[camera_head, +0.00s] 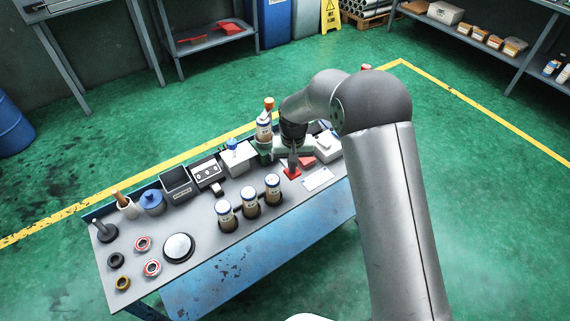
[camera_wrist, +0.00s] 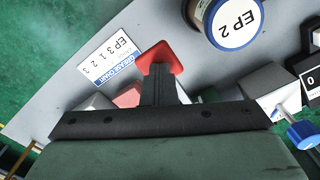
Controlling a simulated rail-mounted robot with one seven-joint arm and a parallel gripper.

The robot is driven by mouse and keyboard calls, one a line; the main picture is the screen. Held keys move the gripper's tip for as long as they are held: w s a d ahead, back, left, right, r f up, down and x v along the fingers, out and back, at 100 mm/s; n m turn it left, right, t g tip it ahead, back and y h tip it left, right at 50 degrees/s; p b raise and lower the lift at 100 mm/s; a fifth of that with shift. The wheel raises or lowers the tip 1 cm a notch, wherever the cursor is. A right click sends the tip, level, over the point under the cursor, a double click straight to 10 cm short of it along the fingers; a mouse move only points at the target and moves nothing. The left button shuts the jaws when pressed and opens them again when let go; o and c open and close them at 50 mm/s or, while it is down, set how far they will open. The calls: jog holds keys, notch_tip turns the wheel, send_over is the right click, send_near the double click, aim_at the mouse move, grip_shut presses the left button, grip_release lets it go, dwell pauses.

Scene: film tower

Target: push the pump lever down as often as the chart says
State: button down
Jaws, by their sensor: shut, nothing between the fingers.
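My gripper (camera_head: 292,169) is at the right part of the workbench, with its fingers shut and empty. In the wrist view the dark fingers (camera_wrist: 158,85) overlap the red lever pad (camera_wrist: 162,56), whose far end shows beyond them. The red pad also shows just below the fingers in the head view (camera_head: 292,173). I cannot tell whether they touch. The white grease chart (camera_wrist: 108,58) lies beside the pad; its print includes "EP 3" and "1 2 3". It also shows in the head view (camera_head: 318,179). The pump body is mostly hidden by my arm.
Three lidded canisters (camera_head: 250,203) stand left of the lever; one lid reads "EP 2" (camera_wrist: 234,22). Another canister (camera_head: 264,127) stands at the back near my wrist. A gauge box (camera_head: 207,174), a dark bin (camera_head: 177,184), a round plate (camera_head: 178,247) and several rings occupy the left side.

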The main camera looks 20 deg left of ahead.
jog(key=shift+w+a+f+b, duration=0.1)
jog(key=shift+f+b, duration=0.7)
jog(key=shift+f, duration=0.5)
jog(key=shift+r+p, duration=0.95)
jog(key=shift+r, duration=0.8)
jog(key=shift+r+p, duration=0.35)
jog(key=shift+r, duration=0.5)
